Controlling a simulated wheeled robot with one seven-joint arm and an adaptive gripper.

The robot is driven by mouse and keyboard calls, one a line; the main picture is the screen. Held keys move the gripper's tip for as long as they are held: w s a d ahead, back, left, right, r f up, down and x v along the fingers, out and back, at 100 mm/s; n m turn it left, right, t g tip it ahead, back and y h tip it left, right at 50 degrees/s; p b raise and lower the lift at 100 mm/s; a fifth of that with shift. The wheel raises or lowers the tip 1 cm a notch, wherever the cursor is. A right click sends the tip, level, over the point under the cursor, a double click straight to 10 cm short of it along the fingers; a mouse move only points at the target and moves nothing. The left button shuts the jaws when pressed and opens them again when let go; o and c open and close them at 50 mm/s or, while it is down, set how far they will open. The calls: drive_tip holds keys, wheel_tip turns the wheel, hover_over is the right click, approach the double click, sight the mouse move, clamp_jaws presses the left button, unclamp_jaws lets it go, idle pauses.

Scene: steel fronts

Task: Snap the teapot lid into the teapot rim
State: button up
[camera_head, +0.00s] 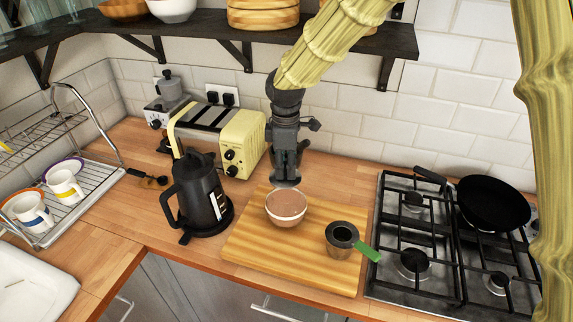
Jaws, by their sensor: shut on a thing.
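My gripper (286,178) points down above the back of the wooden board, shut on a small grey disc, which looks like the teapot lid (285,185). The lid is mostly hidden by the fingers and shows just behind the bowl's rim. A small dark metal pot with a green handle (342,239), which seems to be the teapot, stands upright on the board's right part. Its top is open and its handle points right. The lid is apart from this pot, up and to the left of it.
A white bowl with a brownish inside (286,208) stands on the cutting board (255,248), below my gripper. A black kettle (198,199) stands left of the board, a yellow toaster (250,147) behind. The gas hob (402,285) with a black pan (493,203) is right.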

sight(286, 175)
drive_tip(key=shift+w, duration=0.2)
drive_tip(key=shift+d+p, duration=0.1)
drive_tip(key=shift+p, duration=0.35)
drive_tip(key=shift+s+f+b, duration=0.4)
drive_tip(key=shift+f, duration=0.2)
drive_tip(key=shift+w+f+b, duration=0.25)
drive_tip(key=shift+f+b, duration=0.05)
drive_tip(key=shift+f, duration=0.9)
drive_tip(key=shift+s+f, duration=0.15)
drive_tip(key=shift+f, duration=0.1)
drive_tip(key=shift+p, duration=0.55)
drive_tip(key=shift+f, duration=0.8)
